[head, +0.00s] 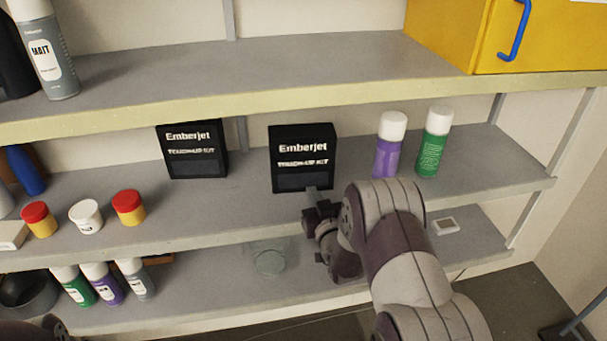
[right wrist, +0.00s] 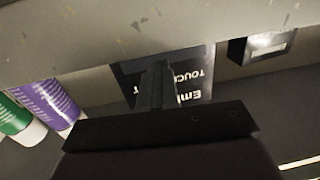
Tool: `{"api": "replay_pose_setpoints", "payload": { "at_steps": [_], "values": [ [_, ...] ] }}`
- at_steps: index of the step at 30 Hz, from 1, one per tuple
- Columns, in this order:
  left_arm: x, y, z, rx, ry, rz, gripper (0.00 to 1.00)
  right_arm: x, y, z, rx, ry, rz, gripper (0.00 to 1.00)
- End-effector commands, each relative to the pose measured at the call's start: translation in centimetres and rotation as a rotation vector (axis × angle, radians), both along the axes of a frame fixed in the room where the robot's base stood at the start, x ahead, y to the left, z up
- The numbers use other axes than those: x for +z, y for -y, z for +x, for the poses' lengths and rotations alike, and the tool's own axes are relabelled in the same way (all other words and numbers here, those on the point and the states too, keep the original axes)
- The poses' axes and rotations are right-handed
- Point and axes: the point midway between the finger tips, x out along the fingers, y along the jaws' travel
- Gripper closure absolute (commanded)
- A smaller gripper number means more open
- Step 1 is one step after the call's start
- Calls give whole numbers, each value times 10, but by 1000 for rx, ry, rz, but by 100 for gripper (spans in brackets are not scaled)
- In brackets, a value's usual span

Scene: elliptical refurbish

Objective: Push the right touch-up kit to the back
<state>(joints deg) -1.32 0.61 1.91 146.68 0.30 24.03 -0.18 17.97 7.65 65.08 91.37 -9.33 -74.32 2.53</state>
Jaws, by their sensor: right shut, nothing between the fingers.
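Two black Emberjet touch-up kit boxes stand upright on the middle shelf. The right touch-up kit (head: 303,157) is near the shelf's centre, and the left touch-up kit (head: 192,150) stands to its left and somewhat further back. My right gripper (head: 314,193) is shut and empty, with its fingertips at the lower front of the right kit. In the right wrist view the shut fingers (right wrist: 158,70) overlap the upside-down front of the right kit (right wrist: 197,88). I cannot tell whether they touch it. My left gripper is not clearly visible.
A purple spray can (head: 389,145) and a green spray can (head: 434,141) stand right of the right kit. Small paint jars (head: 129,208) stand at the left front of the middle shelf (head: 230,215). The upper shelf edge (head: 300,100) runs above the kits. A clear glass (head: 269,260) is on the shelf below.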

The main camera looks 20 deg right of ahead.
Motion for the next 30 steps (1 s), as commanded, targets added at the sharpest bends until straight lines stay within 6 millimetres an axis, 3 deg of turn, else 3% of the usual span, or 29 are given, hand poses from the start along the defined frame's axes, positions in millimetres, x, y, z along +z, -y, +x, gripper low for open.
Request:
{"api": "replay_pose_setpoints", "payload": {
  "at_steps": [30],
  "values": [
    [-17,0,0,0,0,0,0,-1,5,30,0,0,0,100]
  ]
}}
